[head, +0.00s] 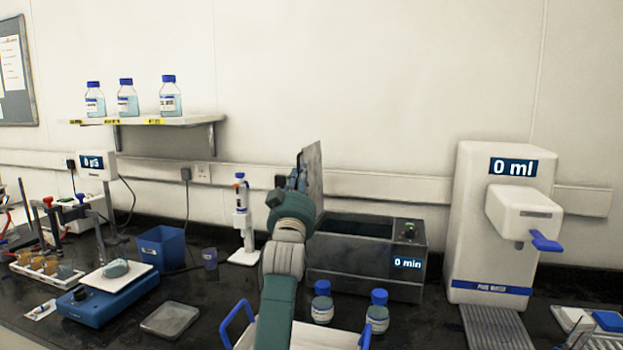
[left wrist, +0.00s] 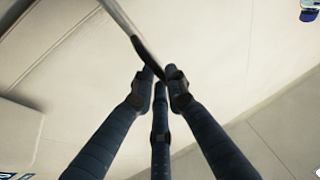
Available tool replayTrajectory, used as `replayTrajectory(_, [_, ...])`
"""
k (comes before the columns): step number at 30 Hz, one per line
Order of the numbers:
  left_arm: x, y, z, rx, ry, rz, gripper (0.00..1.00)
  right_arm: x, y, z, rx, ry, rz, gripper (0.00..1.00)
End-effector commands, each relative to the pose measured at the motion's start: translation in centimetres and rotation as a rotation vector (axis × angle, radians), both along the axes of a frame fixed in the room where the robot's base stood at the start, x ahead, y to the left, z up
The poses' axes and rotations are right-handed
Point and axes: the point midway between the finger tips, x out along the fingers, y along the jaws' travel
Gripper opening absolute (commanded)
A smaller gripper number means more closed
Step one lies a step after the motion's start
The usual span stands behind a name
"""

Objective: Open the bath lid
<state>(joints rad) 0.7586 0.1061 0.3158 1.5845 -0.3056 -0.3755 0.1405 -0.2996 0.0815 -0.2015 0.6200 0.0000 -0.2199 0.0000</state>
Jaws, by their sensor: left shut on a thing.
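The bath (head: 350,274) is a dark grey metal box on the bench, with a display reading "0 min". Its lid (head: 314,172) stands raised, nearly upright, at the bath's left end, and the dark inside of the bath shows. My left gripper (head: 291,184) is up at the lid's left side, partly hidden behind my own wrist. In the left wrist view, its fingers (left wrist: 160,76) are closed on a dark handle-like part (left wrist: 148,56) at the lid's edge (left wrist: 116,14). My right gripper is not in view.
Two blue-capped bottles (head: 322,308) (head: 377,318) stand in front of the bath. A white tray with blue handles (head: 238,325) is below my left arm. A pipette on a stand (head: 241,222) is left of the lid. A white water dispenser (head: 478,240) stands to the right.

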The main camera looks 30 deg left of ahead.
Motion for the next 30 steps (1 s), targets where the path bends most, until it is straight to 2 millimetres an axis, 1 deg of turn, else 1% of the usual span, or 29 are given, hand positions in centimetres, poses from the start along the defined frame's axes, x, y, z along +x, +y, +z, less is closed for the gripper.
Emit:
replayTrajectory(7, [-0.22, 0.94, -0.23, -0.061, -0.013, -0.001, 0.0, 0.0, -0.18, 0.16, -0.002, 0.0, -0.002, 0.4])
replayTrajectory(21, [-0.22, 1.08, -0.34, -0.07, -0.015, -0.001, 0.0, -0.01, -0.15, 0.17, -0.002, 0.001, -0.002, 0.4])
replayTrajectory(22, [-0.22, 1.08, -0.34, -0.07, -0.015, -0.001, 0.19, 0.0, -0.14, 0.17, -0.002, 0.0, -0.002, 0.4])
replayTrajectory(23, [-0.22, 1.08, -0.33, -0.07, -0.015, -0.001, 0.25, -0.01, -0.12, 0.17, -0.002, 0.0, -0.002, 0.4])
replayTrajectory(24, [-0.23, 1.08, -0.31, -0.07, -0.015, -0.001, 0.33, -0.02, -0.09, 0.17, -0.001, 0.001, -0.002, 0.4])
replayTrajectory(30, [-0.27, 1.1, -0.19, -0.068, -0.017, 0.0, 0.33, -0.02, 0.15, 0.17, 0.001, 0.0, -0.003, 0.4])
